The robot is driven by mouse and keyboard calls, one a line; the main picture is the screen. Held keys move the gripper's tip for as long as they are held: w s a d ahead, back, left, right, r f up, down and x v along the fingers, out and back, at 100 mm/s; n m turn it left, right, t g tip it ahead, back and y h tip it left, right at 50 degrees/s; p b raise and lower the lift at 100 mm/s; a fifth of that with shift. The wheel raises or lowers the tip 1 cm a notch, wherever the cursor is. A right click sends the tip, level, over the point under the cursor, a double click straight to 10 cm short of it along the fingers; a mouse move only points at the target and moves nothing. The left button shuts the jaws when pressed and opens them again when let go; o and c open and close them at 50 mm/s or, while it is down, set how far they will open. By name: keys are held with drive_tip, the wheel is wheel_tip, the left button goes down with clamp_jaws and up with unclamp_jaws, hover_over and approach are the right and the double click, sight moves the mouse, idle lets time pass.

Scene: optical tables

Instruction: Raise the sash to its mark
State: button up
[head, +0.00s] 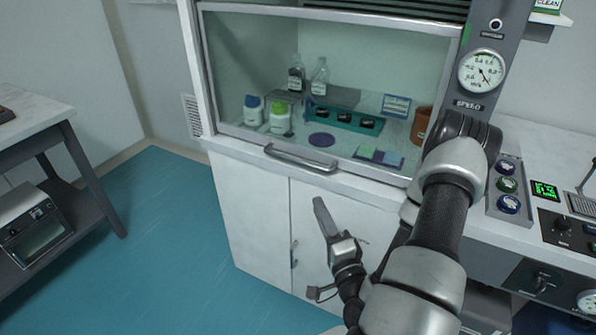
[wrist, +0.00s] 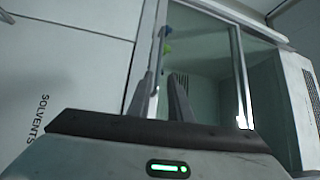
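The sash (head: 235,75) is a clear pane across the front of the fume hood, and its lower edge is down near the sill. Its grey bar handle (head: 300,158) runs along the bottom edge. My gripper (head: 322,208) is below and in front of the handle, pointing up and apart from it. In the wrist view, the two fingers (wrist: 164,95) stand apart with nothing between them, so it is open. A small green strip (head: 466,32) shows on the hood's right post; I cannot tell if it is the mark.
Bottles (head: 280,117), a teal rack (head: 345,119) and a brown pot (head: 420,125) stand inside the hood. A dial gauge (head: 482,70) and round buttons (head: 507,185) are to the right. A side bench (head: 30,120) is at left, with open blue floor between.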

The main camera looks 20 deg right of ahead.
drive_tip(key=w+d+r+b, duration=0.2)
drive_tip(key=w+b, duration=0.2)
drive_tip(key=w, duration=1.2)
drive_tip(key=shift+w+r, duration=0.15)
drive_tip(key=shift+w, duration=0.15)
drive_tip(key=shift+c, duration=0.5)
clamp_jaws()
